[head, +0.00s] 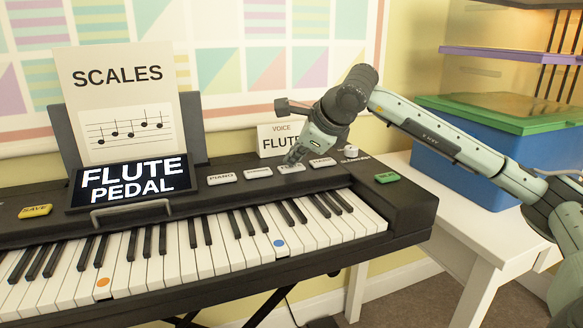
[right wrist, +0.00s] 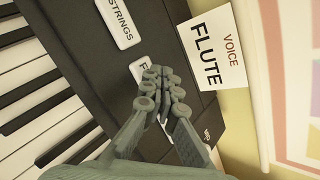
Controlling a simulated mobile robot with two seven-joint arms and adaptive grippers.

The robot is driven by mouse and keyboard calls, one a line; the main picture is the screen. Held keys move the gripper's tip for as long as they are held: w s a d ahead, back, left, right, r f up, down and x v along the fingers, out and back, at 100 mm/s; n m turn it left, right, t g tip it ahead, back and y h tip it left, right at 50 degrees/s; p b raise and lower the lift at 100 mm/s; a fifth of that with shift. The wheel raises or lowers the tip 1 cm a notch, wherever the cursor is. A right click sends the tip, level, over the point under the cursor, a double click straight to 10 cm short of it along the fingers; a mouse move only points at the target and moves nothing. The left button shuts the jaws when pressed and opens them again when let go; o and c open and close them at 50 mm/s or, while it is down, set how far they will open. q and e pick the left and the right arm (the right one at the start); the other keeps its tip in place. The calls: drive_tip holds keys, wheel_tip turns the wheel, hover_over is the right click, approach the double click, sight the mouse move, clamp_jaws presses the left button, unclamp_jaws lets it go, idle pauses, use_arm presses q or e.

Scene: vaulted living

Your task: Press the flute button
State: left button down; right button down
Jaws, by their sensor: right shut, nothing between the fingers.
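The flute button (head: 291,169) is a white key on the keyboard's dark top panel, between two other white buttons. In the right wrist view a white button (right wrist: 138,66) shows a letter F, and the rest of its label is hidden by my fingers. My right gripper (head: 293,157) is shut and empty, pointing down at this button. Its fingertips (right wrist: 158,76) overlap the button's edge in the wrist view; I cannot tell whether they touch it. The display (head: 132,183) reads "FLUTE PEDAL". My left gripper is not in view.
The piano button (head: 222,178), a strings button (right wrist: 119,22), another white button (head: 323,162), a knob (head: 351,151) and a green button (head: 387,178) are close by. A "VOICE FLUTE" card (head: 272,140) stands behind. A scales sheet (head: 122,105) stands left. Bins (head: 470,150) sit right.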

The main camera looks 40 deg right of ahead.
sight(294, 168)
idle(0.4)
drive_tip(key=shift+r+p, duration=0.5)
drive_tip(key=shift+r, duration=0.2)
wheel_tip(294, 168, up, 5)
drive_tip(key=p, duration=0.4)
drive_tip(key=shift+r, duration=0.1)
idle(0.7)
